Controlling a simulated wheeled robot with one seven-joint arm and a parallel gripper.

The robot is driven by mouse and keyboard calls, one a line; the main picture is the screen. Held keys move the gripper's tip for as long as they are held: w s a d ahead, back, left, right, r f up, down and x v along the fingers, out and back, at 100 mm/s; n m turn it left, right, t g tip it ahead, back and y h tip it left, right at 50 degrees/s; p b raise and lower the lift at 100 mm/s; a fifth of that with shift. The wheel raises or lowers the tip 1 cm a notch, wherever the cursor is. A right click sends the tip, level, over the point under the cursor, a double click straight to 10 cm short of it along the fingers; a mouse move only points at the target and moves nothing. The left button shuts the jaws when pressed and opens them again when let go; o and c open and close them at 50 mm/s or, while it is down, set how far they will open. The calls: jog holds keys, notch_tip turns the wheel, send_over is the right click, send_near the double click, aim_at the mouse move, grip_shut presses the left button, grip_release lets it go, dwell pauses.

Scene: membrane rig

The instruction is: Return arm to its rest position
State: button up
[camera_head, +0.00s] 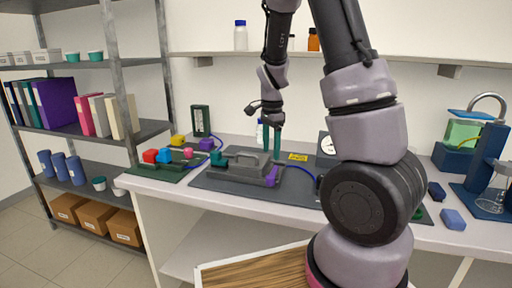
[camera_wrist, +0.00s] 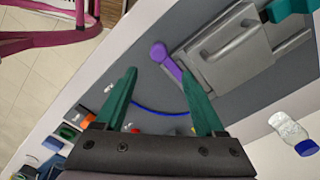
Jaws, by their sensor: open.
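My gripper (camera_head: 271,150), with two green fingers pointing down, is above the bench near the grey membrane rig (camera_head: 238,165). Its fingers are apart with nothing between them in the wrist view (camera_wrist: 160,78). The rig is a grey block with a handle and a purple lever (camera_head: 271,176), on a dark mat (camera_head: 205,181). The wrist view shows the rig's grey block (camera_wrist: 232,52) and purple lever (camera_wrist: 165,60) beyond the fingertips, apart from them as far as I can tell. My arm hides part of the bench in the head view.
A green tray (camera_head: 150,172) with coloured blocks lies left of the rig. A wall shelf (camera_head: 215,53) with bottles is behind my arm. A blue stand (camera_head: 484,160) and a blue block (camera_head: 453,219) are at right. A grey shelving unit (camera_head: 118,75) stands at left.

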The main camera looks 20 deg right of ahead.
jog(key=s+a+r+n+t+y, duration=0.1)
jog(key=s+r+n+t, duration=0.2)
jog(key=s+r+n, duration=0.3)
jog(key=s+a+r+n+t+y, duration=0.1)
jog(key=s+r+n+t, duration=0.3)
jog(key=s+r, duration=0.8)
notch_tip(320, 180, up, 6)
jog(key=shift+s+a+r+n, duration=0.15)
jog(key=shift+a+n, duration=0.35)
jog(key=shift+n, duration=0.5)
